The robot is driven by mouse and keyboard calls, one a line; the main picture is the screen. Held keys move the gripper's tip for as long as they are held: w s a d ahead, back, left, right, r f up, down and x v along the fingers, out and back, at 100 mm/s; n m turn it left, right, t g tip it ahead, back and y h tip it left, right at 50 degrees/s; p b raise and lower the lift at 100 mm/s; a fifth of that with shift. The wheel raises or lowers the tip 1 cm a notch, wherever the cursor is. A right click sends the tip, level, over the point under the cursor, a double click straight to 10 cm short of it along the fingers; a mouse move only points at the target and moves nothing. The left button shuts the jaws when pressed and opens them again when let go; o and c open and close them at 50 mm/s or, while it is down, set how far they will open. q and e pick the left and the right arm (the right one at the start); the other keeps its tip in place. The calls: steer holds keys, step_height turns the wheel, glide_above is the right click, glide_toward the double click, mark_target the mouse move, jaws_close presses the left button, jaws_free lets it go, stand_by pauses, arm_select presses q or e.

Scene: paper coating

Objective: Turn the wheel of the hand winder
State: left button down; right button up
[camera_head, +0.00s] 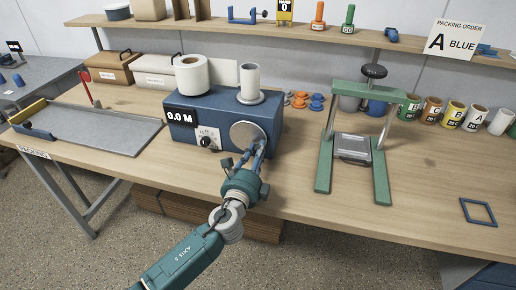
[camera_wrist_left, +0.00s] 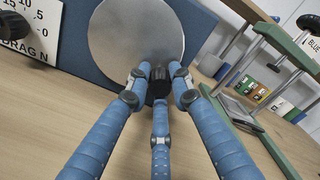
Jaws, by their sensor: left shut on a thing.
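The hand winder (camera_head: 222,108) is a blue box on the bench, with a "0.0 M" display and a dial on its front. Its wheel (camera_head: 246,133) is a grey disc at the front right; it also shows large in the left wrist view (camera_wrist_left: 135,35). My left gripper (camera_head: 260,150) comes up from below, and its blue fingers (camera_wrist_left: 160,80) are closed around the dark knob (camera_wrist_left: 160,85) low on the wheel's face. The fingers hide part of the knob. A white paper roll (camera_head: 192,75) and an upright white tube (camera_head: 249,82) stand on top of the winder. My right gripper is out of view.
A green press frame (camera_head: 383,150) stands to the right of the winder. A grey tray board (camera_head: 95,132) lies to the left. Orange and blue spools (camera_head: 303,101) sit behind. The bench front between winder and press is clear.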

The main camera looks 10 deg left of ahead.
arm_select(q)
steer(key=shift+a+f+m, duration=0.2)
steer(key=shift+f+m, duration=0.2)
steer(key=shift+m, duration=0.5)
steer(key=c, duration=1.5)
jaws_free()
steer(key=shift+c, duration=0.2)
steer(key=s, duration=1.2)
steer(key=shift+a, duration=0.25)
